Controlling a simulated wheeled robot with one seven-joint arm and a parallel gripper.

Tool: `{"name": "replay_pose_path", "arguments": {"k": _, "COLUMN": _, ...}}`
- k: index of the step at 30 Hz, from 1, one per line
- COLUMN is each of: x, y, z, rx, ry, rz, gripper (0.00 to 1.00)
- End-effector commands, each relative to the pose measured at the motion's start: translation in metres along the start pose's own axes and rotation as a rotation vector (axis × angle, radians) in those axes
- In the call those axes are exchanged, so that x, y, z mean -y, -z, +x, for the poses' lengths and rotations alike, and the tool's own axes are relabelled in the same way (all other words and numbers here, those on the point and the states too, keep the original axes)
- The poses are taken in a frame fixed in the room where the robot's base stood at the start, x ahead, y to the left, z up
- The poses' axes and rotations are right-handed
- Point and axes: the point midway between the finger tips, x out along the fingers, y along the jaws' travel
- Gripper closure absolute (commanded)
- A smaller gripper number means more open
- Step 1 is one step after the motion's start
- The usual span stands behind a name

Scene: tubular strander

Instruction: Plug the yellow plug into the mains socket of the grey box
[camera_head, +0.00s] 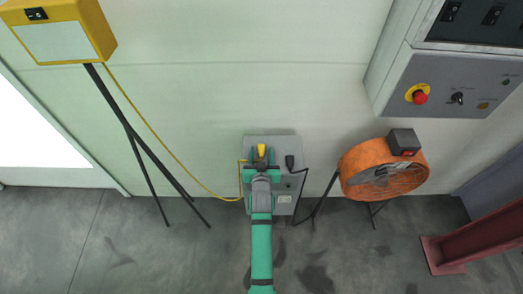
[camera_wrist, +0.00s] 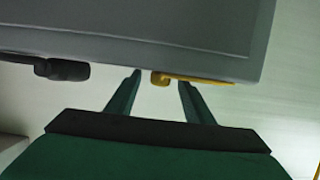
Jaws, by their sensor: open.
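The grey box (camera_head: 296,148) stands low against the wall in the head view, and its edge fills the top of the wrist view (camera_wrist: 130,32). The yellow plug (camera_head: 261,150) is at the box's upper part, with its yellow cable running off to the left. In the wrist view the plug (camera_wrist: 160,79) shows between my fingertips, by the box's edge. My gripper (camera_head: 261,163) is open, one finger on each side of the plug; contact cannot be made out. My gripper and arm cover part of the box. I cannot make out the mains socket for certain.
A black plug (camera_head: 290,162) with a black cable sits right of the yellow one. An orange fan (camera_head: 353,169) stands to the right. A yellow switch box (camera_head: 88,26) on a black stand is at left, joined to the yellow cable. A control panel (camera_head: 398,83) overhangs upper right.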

Motion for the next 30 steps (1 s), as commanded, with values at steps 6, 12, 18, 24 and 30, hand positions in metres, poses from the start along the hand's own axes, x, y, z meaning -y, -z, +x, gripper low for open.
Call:
{"name": "replay_pose_path", "arguments": {"k": 6, "x": 0.0, "y": 0.0, "z": 0.001, "rx": 0.0, "ry": 0.0, "rz": 0.0, "gripper": 0.52}}
{"name": "replay_pose_path", "arguments": {"k": 12, "x": 0.0, "y": 0.0, "z": 0.001, "rx": 0.0, "ry": 0.0, "rz": 0.0, "gripper": 0.95}}
{"name": "replay_pose_path", "arguments": {"k": 18, "x": 0.0, "y": 0.0, "z": 0.001, "rx": -0.001, "ry": 0.0, "rz": 0.0, "gripper": 0.98}}
{"name": "replay_pose_path", "arguments": {"k": 24, "x": 0.0, "y": 0.004, "z": 0.0, "rx": -0.002, "ry": 0.0, "rz": 0.0, "gripper": 0.98}}
{"name": "replay_pose_path", "arguments": {"k": 30, "x": 0.0, "y": 0.023, "z": -0.005, "rx": -0.003, "ry": 0.0, "rz": 0.0, "gripper": 0.98}}
